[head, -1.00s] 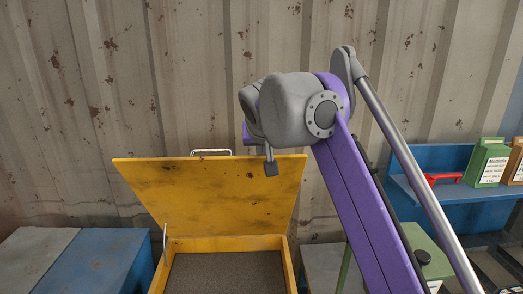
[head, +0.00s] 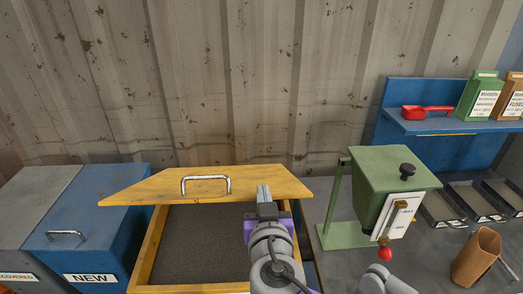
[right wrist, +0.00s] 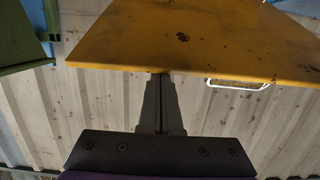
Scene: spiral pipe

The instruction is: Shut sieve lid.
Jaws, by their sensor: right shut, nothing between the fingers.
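The yellow sieve lid (head: 170,187) is part open, tilted low over its yellow box (head: 148,252), with its metal handle (head: 206,184) toward me. The box's dark inside shows under the lid. My right gripper (head: 263,190) is shut and empty at the right part of the lid's front edge, right of the handle. In the right wrist view the shut fingers (right wrist: 161,80) reach the edge of the lid (right wrist: 190,38), and the handle (right wrist: 237,84) is to their right. I cannot tell whether they touch the lid. My left gripper is not in view.
A blue bin marked NEW (head: 95,225) and a grey bin (head: 35,215) stand left of the box. A blue shelf (head: 435,125) holds a red scoop (head: 425,112) and packets.

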